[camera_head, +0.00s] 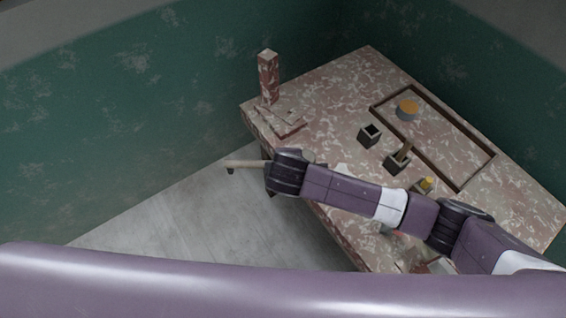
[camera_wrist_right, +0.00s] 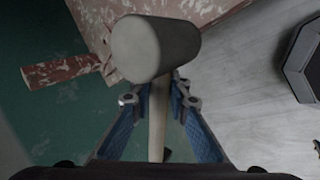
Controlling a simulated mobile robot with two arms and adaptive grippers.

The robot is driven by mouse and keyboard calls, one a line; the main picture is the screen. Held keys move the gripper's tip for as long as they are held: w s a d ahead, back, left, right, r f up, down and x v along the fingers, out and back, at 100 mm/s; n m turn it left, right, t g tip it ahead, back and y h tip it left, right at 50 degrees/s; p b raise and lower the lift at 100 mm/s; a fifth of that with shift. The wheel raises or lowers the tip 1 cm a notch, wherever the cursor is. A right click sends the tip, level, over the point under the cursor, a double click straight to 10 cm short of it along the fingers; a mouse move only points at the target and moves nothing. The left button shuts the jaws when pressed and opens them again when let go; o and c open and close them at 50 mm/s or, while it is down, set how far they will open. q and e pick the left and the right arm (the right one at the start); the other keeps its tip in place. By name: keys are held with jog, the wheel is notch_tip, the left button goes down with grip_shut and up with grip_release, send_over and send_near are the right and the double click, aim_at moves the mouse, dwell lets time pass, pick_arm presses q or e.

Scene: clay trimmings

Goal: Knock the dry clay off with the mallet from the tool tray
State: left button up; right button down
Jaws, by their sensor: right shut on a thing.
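My right gripper (camera_head: 270,180) is out past the table's left edge, above the floor. In the wrist view, the right gripper (camera_wrist_right: 159,97) is shut on the mallet's pale handle (camera_wrist_right: 158,120). The mallet's grey-beige cylindrical head (camera_wrist_right: 155,48) is close to the wrist camera. In the head view, a pale stick of the mallet (camera_head: 245,163) juts left from the gripper; the rest is mostly hidden. I cannot single out the dry clay. My left gripper is not in view.
The mottled table (camera_head: 340,95) bears an upright block (camera_head: 268,80) beside flat slabs (camera_head: 283,124). Small dark boxes (camera_head: 370,135) stand nearby. Floor left of the table is clear.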

pick_arm(q)
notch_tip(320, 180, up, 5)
jog(key=p, duration=0.4)
pick_arm(e)
jog(key=w+d+f+n+y, duration=0.2)
jog(key=d+f+n, duration=0.15)
jog(key=d, duration=1.05)
pick_arm(q)
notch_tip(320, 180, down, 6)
jog(key=b, duration=0.6)
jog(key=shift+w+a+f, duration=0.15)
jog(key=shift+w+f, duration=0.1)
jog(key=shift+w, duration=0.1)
pick_arm(e)
notch_tip(320, 180, down, 6)
jog(key=shift+s+f, duration=0.15)
jog(key=shift+f, duration=0.1)
notch_tip(320, 180, down, 3)
jog(key=shift+f+b, duration=0.1)
jog(key=shift+b, duration=0.95)
pick_arm(q)
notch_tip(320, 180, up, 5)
jog(key=p, duration=0.7)
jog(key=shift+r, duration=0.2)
pick_arm(e)
notch_tip(320, 180, up, 6)
jog(key=shift+r, duration=0.2)
